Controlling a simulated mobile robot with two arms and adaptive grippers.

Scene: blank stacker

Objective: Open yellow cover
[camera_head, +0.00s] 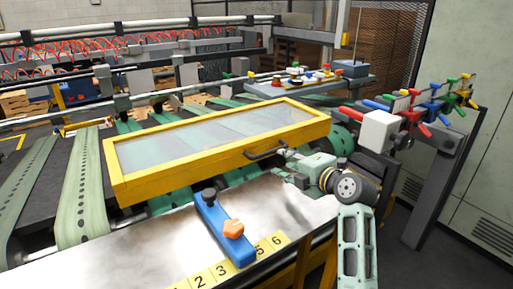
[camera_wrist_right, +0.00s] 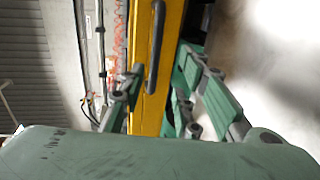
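The yellow cover (camera_head: 168,182) is a yellow frame around a clear panel. It lies over the green belts of the machine, low and near level. A dark handle (camera_head: 266,152) sits on its front edge, towards the right. My right gripper (camera_head: 284,149) is at the right end of this handle, in front of the cover. In the right wrist view the yellow frame bar (camera_wrist_right: 146,100) and the black handle (camera_wrist_right: 156,45) show beyond the gap between my right gripper's spread green fingers (camera_wrist_right: 163,82). The gripper is open, with nothing held. My left gripper is not in view.
A metal table (camera_head: 150,250) with a blue stop block (camera_head: 226,232), orange knob and yellow number strip (camera_head: 222,270) lies in front of the cover. Coloured levers (camera_head: 420,110) and a white block (camera_head: 379,131) stand to the right. Open floor (camera_head: 430,262) is at lower right.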

